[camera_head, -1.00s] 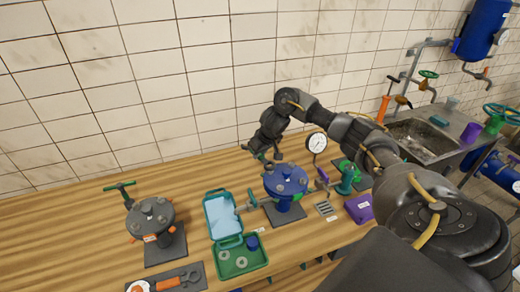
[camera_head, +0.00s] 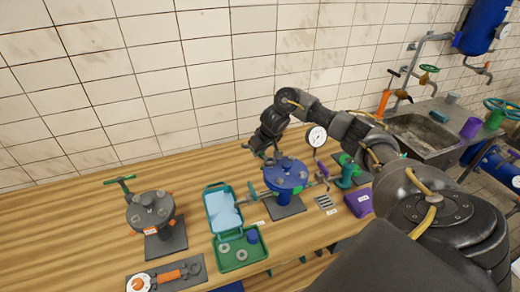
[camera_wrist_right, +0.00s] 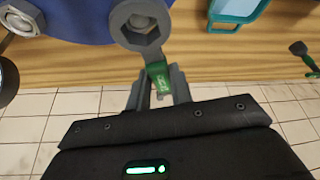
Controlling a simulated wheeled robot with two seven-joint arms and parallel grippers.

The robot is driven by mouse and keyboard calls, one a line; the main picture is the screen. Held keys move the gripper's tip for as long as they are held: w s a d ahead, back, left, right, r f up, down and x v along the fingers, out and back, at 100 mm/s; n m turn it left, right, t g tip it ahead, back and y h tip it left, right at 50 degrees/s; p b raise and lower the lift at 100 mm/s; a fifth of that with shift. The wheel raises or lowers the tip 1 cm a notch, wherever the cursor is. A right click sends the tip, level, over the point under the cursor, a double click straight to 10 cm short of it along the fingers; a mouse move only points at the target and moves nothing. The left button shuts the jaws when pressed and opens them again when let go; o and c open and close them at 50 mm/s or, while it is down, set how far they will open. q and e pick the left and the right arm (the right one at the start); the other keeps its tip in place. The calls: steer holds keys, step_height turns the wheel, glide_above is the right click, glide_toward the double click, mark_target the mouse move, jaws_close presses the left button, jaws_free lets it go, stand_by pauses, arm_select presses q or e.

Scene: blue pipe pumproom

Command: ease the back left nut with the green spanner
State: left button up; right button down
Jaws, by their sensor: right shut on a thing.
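The blue flange (camera_head: 285,178) stands on a dark plate on the wooden bench, with several nuts around its top. Its back left side is partly hidden by my right gripper (camera_head: 268,151), which hangs just above it. In the right wrist view my right gripper (camera_wrist_right: 160,90) is shut on the green spanner (camera_wrist_right: 158,74). The spanner's grey ring end reaches over the edge of the blue flange (camera_wrist_right: 80,25). Another nut (camera_wrist_right: 20,20) shows at the left. My left gripper is out of view.
A pressure gauge (camera_head: 317,137) stands close behind the flange, near my right arm. A grey flange (camera_head: 150,211) stands at the left. An open green case (camera_head: 239,258) and a purple box (camera_head: 359,202) flank the blue flange. Bare bench lies at far left.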

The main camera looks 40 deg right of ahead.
steer(key=shift+f, duration=0.5)
steer(key=shift+r, duration=0.1)
steer(key=shift+r, duration=0.1)
steer(key=shift+p, duration=0.3)
steer(key=shift+f, duration=0.2)
steer(key=shift+r, duration=0.3)
steer(key=shift+r, duration=0.55)
steer(key=shift+a, duration=0.1)
steer(key=shift+f, duration=0.4)
